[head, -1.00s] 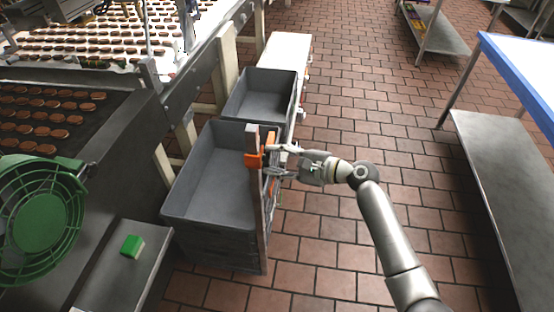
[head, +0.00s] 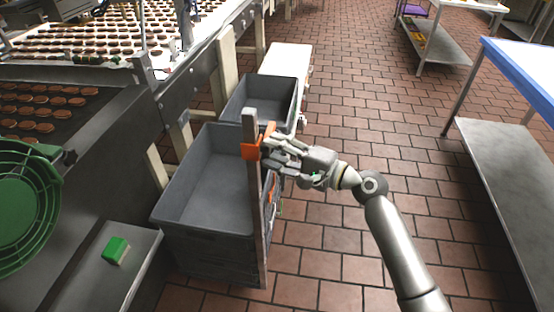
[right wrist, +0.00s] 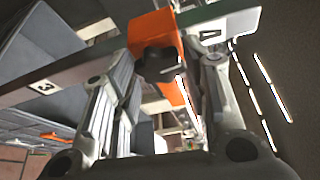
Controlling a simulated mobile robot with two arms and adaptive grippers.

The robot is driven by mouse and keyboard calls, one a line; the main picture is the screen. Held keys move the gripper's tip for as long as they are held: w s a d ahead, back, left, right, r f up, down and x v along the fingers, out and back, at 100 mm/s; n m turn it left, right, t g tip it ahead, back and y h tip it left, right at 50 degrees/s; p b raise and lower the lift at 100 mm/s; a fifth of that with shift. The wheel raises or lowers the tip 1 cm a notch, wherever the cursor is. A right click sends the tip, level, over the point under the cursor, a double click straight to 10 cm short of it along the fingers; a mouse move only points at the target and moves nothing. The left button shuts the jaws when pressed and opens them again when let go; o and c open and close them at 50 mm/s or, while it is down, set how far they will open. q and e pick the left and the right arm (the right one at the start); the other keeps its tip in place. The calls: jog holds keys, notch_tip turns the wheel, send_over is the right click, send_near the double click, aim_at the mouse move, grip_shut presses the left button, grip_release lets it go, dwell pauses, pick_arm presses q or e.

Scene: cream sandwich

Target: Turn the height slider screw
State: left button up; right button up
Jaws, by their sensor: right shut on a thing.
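An orange height slider (head: 250,151) sits on an upright grey post (head: 256,205) beside the large grey crate. In the right wrist view the slider is an orange bracket (right wrist: 153,28) with a dark screw knob (right wrist: 158,62) on its near face. My right gripper (head: 267,149) reaches in from the right and is shut on the screw, with one finger on each side of it in the right wrist view (right wrist: 165,68). The fingers hide the screw in the head view. My left gripper is not in view.
Grey crates (head: 205,185) stand left of the post, with another crate (head: 262,98) behind. Tiled floor (head: 385,140) is clear right of the post.

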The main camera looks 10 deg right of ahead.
jog(key=shift+r, duration=0.1)
dwell(0.4)
jog(key=o, duration=1)
jog(key=v, duration=1.2)
